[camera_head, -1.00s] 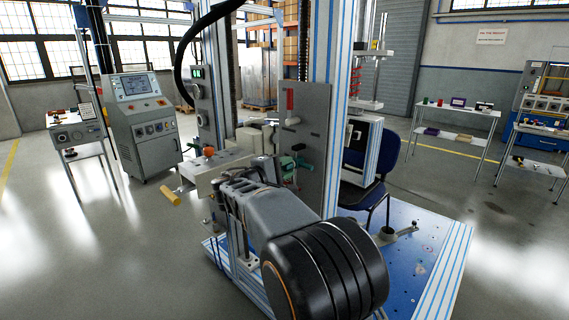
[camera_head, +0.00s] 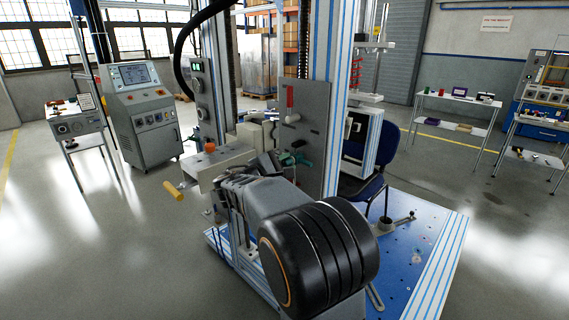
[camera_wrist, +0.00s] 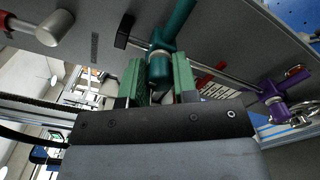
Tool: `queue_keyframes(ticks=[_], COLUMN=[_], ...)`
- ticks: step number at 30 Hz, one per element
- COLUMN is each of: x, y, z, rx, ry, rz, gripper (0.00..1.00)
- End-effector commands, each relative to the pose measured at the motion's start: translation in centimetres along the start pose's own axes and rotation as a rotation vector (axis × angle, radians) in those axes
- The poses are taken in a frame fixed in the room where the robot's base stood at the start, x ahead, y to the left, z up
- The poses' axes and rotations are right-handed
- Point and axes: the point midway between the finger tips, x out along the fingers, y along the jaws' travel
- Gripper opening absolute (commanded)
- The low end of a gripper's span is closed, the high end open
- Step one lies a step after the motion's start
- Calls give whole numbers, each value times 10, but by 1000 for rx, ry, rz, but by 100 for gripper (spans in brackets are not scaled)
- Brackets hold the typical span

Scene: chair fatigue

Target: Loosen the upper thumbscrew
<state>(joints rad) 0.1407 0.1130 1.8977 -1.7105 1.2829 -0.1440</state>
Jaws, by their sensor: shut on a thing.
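In the wrist view a teal thumbscrew (camera_wrist: 163,60) with a rounded barrel and an arm rising to the upper right stands in front of a grey plate (camera_wrist: 100,22). My gripper (camera_wrist: 158,82), with green jaws on both sides of the barrel, is shut on it. A metal rod runs behind it to a purple thumbscrew (camera_wrist: 272,97) at the right, apart from my jaws. In the head view teal shows (camera_head: 300,159) at the grey plate (camera_head: 312,130), just beyond my gripper (camera_head: 280,164), whose jaws are mostly hidden by my arm.
A white block with an orange knob (camera_head: 209,146) and a yellow handle (camera_head: 173,191) is left of my gripper. A red handle (camera_head: 290,100) is on the plate above. A blue chair (camera_head: 377,170) stands behind the frame. Open floor lies left and right.

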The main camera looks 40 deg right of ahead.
Motion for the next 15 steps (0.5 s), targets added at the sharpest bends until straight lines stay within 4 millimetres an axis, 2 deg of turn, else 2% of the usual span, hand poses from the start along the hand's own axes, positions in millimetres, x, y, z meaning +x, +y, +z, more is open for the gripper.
queue_keyframes(ticks=[8, 9, 15], x=[0, 0, 0], y=[-1, -1, 0], z=[0, 0, 0], rx=[-2, -2, -1], ry=[0, 0, 0], rz=[-1, -1, 0], gripper=[3, 31, 50])
